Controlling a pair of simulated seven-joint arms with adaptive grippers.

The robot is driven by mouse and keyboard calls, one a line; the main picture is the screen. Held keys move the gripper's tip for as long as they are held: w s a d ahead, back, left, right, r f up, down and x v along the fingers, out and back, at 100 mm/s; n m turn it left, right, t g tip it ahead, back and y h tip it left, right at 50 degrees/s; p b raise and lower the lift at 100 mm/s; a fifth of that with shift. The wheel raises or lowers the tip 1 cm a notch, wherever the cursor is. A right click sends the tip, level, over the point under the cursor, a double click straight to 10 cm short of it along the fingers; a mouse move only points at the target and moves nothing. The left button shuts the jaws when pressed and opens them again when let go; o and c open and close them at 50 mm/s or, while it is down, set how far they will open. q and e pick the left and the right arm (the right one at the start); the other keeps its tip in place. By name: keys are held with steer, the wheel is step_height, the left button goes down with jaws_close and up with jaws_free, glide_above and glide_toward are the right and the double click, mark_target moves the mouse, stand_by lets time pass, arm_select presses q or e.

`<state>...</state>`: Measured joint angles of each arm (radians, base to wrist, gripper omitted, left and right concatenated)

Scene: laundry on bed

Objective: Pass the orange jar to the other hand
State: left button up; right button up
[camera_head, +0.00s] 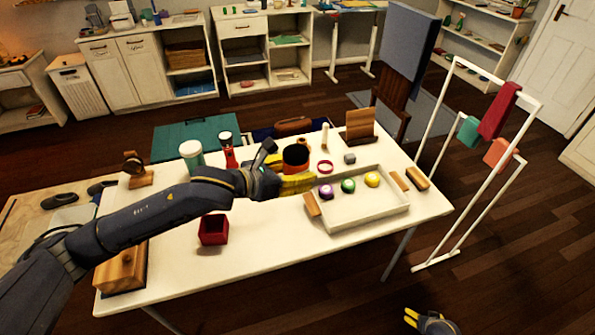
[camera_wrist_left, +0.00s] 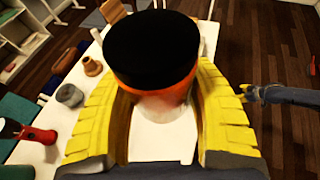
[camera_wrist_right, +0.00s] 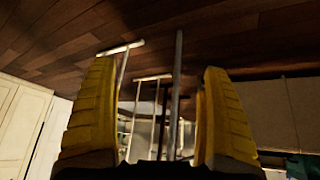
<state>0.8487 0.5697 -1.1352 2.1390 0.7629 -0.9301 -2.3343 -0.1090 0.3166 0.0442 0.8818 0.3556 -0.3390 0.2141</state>
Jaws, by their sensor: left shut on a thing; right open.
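The orange jar (camera_head: 296,157) has a wide black lid and shows above the yellow fingers of my left gripper (camera_head: 298,181) in the head view. In the left wrist view the jar (camera_wrist_left: 150,58) stands between the two yellow fingers (camera_wrist_left: 150,110), which are shut on it. The jar's lower part is partly hidden by the fingers in the head view. My right gripper (camera_head: 411,317) is at the bottom edge of the head view, off the table and away from the jar. In the right wrist view its fingers (camera_wrist_right: 160,115) are wide apart and empty.
A white drying rack (camera_head: 465,215) stands right of the table. Floor is open at front right.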

steer(key=s+a+f+n+g, duration=0.1)
steer(key=s+a+f, duration=0.3)
steer(key=s+a, duration=0.4)
steer(key=s+a+f+n+g+y, duration=0.1)
steer(key=s+a+f+n+g, duration=0.1)
steer(key=s+a, duration=0.7)
steer(key=s+a+f+n+g+y, duration=0.1)
steer(key=s+a+f+n, duration=0.3)
steer(key=s, duration=1)
steer(key=a+f, duration=0.2)
steer(key=a, duration=0.2)
steer(key=shift+a+f, duration=0.25)
steer(key=shift+s, duration=0.1)
